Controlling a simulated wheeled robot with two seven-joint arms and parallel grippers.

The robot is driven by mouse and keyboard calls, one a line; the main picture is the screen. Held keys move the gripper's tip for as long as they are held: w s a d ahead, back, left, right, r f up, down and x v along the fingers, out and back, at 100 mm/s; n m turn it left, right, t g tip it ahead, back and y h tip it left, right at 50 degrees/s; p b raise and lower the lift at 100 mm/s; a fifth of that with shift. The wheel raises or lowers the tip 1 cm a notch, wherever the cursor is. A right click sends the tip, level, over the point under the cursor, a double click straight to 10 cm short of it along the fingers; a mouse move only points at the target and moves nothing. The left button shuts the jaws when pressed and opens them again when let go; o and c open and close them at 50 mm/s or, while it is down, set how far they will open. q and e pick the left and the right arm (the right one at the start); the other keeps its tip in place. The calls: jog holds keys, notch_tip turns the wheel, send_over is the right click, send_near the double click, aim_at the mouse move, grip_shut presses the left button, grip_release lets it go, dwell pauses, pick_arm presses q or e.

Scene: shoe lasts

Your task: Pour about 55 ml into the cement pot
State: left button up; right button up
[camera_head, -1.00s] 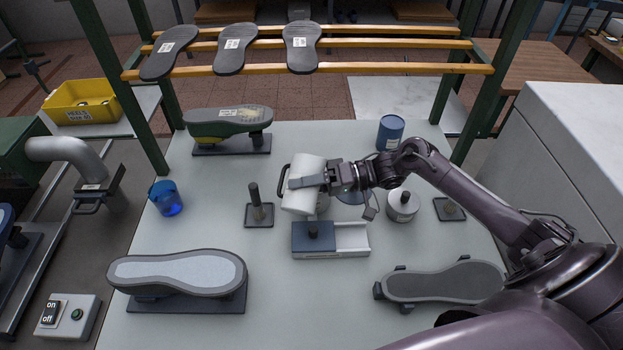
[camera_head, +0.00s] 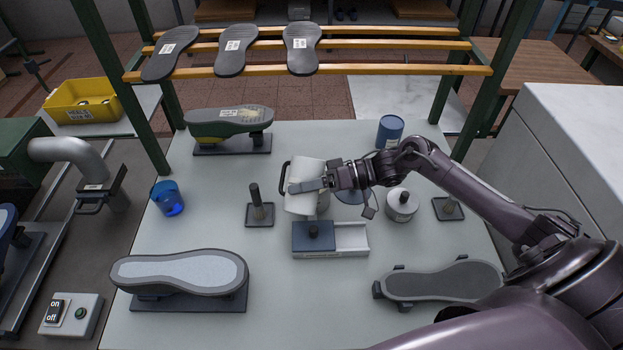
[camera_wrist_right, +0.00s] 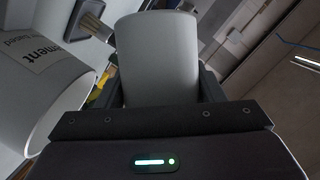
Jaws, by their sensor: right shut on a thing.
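My right gripper (camera_head: 310,184) is shut on a white jug (camera_head: 303,170) with a black handle on its left side. It holds the jug over the middle of the table, behind the grey-blue-lidded box. In the right wrist view the jug's white wall (camera_wrist_right: 158,60) sits between the fingers. A white pot with a label ending in "ment" (camera_wrist_right: 35,75) stands close beside it there, large and tilted in the picture. In the head view the pot is mostly hidden by the jug and gripper. No liquid stream shows clearly. My left gripper is out of view.
A box with a sliding lid (camera_head: 330,252), a black post on a base (camera_head: 260,213) and a knobbed white container (camera_head: 402,208) stand nearby. A blue cup (camera_head: 160,193), blue tin (camera_head: 390,132) and several shoe lasts stand around the table. A rack (camera_head: 400,68) spans the back.

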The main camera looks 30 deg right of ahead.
aim_at(310, 198)
jog(key=shift+f+n, duration=0.15)
jog(key=shift+n, duration=0.15)
jog(key=n+p, duration=0.1)
jog(key=s+n+h+p, duration=0.1)
jog(key=p, duration=0.1)
jog(key=a+n+h+p, duration=0.1)
jog(key=p, duration=0.1)
jog(key=shift+s+a+r+n+t, duration=0.1)
jog(key=shift+s+r+n+t, duration=0.1)
jog(key=shift+s+n+t, duration=0.15)
jog(key=shift+s+a+f+n+t+h+p, duration=0.3)
jog(key=shift+n+t+h+p, duration=0.2)
jog(key=shift+n+p, duration=0.25)
jog(key=shift+a+r+n+h+p, duration=0.1)
jog(key=shift+r+n+h+p, duration=0.2)
jog(key=shift+n+p, duration=0.25)
jog(key=shift+s+t, duration=0.1)
jog(key=shift+t, duration=0.25)
